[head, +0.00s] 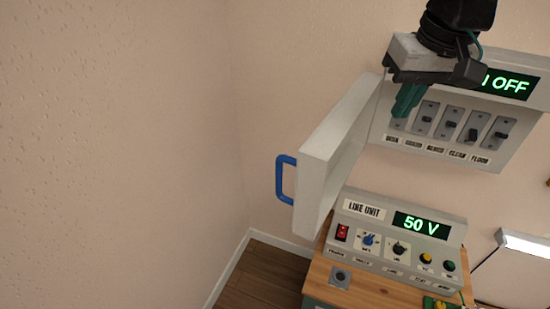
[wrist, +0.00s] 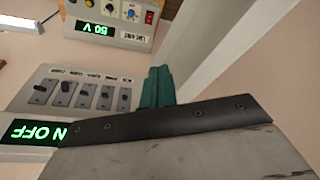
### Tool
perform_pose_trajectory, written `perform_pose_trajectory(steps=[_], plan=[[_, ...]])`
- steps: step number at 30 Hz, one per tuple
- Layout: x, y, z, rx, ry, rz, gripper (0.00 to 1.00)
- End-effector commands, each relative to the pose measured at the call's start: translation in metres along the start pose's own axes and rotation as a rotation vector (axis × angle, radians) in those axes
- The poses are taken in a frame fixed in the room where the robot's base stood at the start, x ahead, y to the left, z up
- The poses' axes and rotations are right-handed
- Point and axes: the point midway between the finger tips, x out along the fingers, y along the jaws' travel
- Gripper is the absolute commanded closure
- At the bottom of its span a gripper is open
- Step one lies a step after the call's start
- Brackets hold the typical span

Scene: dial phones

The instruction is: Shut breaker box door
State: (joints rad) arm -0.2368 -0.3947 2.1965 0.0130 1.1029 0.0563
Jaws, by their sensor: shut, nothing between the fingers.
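The breaker box (head: 480,155) is on the wall at the right of the head view, with a row of several switches and a green display ending in "OFF". Its pale door (head: 328,150) stands wide open, swung out to the left, with a blue handle (head: 285,180) on its outer face. My gripper (head: 405,102) is shut and empty, its green fingers in front of the leftmost switches, on the inner side of the door. In the wrist view the fingers (wrist: 157,86) are together, between the switch row and the door (wrist: 215,50). Contact with the door is not visible.
Below the box, a line unit (head: 395,235) reading "50 V" stands on a wooden table (head: 350,290). A white lamp-like bar (head: 523,243) is at the right. The space left of the door, before the bare wall, is free.

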Motion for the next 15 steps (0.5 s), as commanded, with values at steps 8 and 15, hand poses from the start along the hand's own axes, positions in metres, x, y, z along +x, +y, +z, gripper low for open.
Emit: perform_pose_trajectory(steps=[8, 15], plan=[[0.026, -0.094, -0.065, -0.153, -0.235, -0.017, 1.00], [0.059, -0.176, -0.091, -0.263, -0.400, 0.006, 1.00]])
